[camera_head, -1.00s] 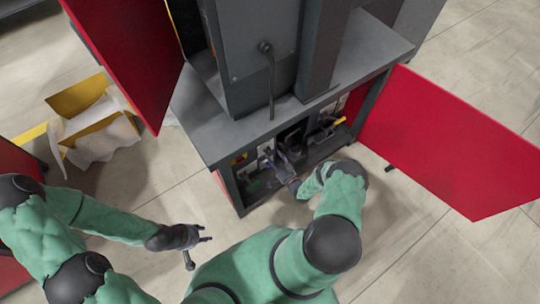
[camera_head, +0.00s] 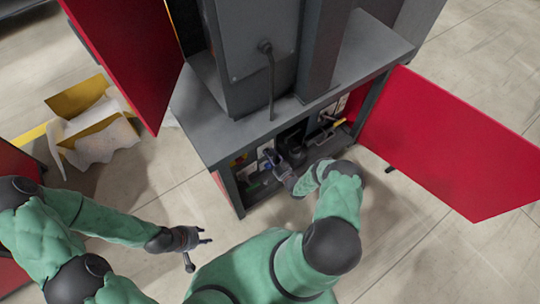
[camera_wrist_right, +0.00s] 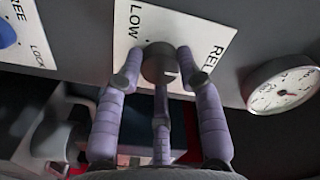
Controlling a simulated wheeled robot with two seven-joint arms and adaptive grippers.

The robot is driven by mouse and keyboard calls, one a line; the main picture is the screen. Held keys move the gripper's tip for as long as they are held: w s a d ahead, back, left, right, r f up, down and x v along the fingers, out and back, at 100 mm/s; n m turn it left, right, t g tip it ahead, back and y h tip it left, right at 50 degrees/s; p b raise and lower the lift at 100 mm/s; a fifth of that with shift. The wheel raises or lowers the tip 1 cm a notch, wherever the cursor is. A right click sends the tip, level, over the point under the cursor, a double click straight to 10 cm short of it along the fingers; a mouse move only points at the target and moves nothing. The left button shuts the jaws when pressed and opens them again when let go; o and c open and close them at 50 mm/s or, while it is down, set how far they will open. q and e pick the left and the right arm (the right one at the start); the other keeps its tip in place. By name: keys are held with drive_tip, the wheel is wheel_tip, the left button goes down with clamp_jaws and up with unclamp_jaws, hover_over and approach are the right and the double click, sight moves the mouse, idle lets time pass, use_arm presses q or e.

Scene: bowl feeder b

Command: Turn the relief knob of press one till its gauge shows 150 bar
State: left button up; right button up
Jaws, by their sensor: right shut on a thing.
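The relief knob (camera_wrist_right: 159,62) is a grey round knob on a white plate (camera_wrist_right: 140,20) lettered "LOW" and partly "REL". My right gripper (camera_wrist_right: 158,72) is shut on it, with purple-grey fingers on both sides and a third finger below. In the head view the right gripper (camera_head: 277,161) reaches into the open lower bay of the press (camera_head: 240,150). The round white gauge (camera_wrist_right: 284,84) sits right of the knob; its numbers are too small to read. My left gripper (camera_head: 200,238) hangs open and empty above the floor, apart from the press.
A blue knob (camera_wrist_right: 6,34) on a "FREE / LOCK" plate is left of the relief knob. Red doors stand open at the right (camera_head: 450,140) and upper left (camera_head: 128,55). A yellow box (camera_head: 80,95) with white wrapping lies on the floor at left.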

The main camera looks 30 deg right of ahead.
drive_tip(key=shift+n, duration=0.4)
drive_tip(key=o, duration=1.1)
drive_tip(key=shift+o, duration=0.2)
drive_tip(key=s, duration=1.2)
drive_tip(key=shift+d, duration=0.45)
